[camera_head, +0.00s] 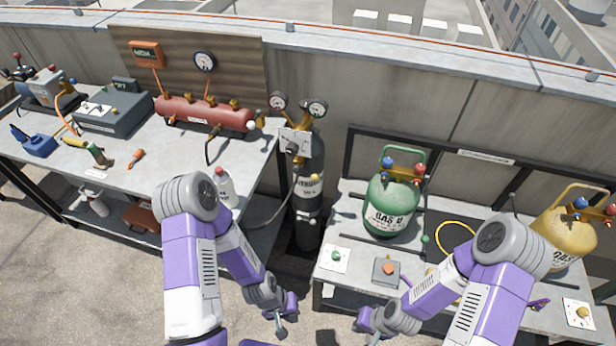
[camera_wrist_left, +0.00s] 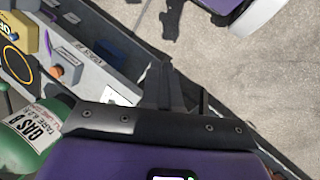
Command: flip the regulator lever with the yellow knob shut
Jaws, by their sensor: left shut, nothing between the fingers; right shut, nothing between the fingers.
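A dark nitrogen cylinder (camera_head: 308,205) stands upright in the gap between the two benches. Its brass regulator (camera_head: 296,118) carries two round gauges. A small yellow knob (camera_head: 315,177) shows below the regulator, in front of the cylinder; its lever is too small to read clearly. My left gripper (camera_head: 281,322) is shut and empty, low in front of the gap and well below the knob. Its shut fingers show in the left wrist view (camera_wrist_left: 163,88), where the regulator is not seen. My right gripper (camera_head: 365,322) is shut and empty in front of the right bench.
The left bench (camera_head: 125,175) holds a red manifold (camera_head: 200,112), a grey case (camera_head: 112,108) and a white bottle (camera_head: 223,186). The right bench (camera_head: 345,205) holds a green tank (camera_head: 388,200), a yellow tank (camera_head: 562,238) and a grey box (camera_head: 385,273). A pale hose hangs beside the cylinder.

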